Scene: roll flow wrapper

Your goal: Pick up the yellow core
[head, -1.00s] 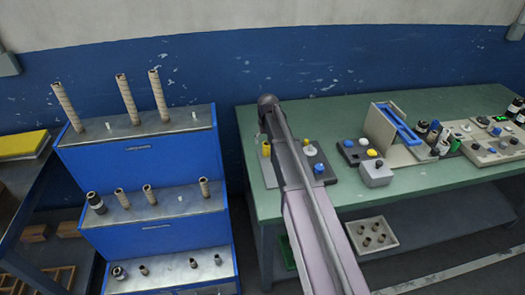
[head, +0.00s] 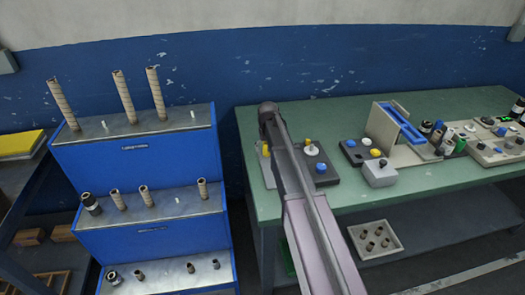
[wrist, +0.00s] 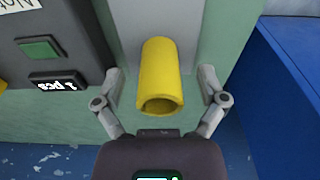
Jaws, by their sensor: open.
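The yellow core (wrist: 160,72) is a hollow tube on a pale grey plate in the wrist view, its open end towards my gripper. My gripper (wrist: 160,77) is open, with one finger on each side of the core and a visible gap on both sides. In the head view a small part of the yellow core (head: 265,149) shows at the left end of the green table (head: 345,200), beside my arm. My arm hides my gripper there.
A dark box with a green button (wrist: 38,48) and a small counter display stands left of the core. A blue cabinet (head: 140,150) with upright tubes stands left of the table. Knob boxes and a blue-topped stand (head: 400,122) are further right.

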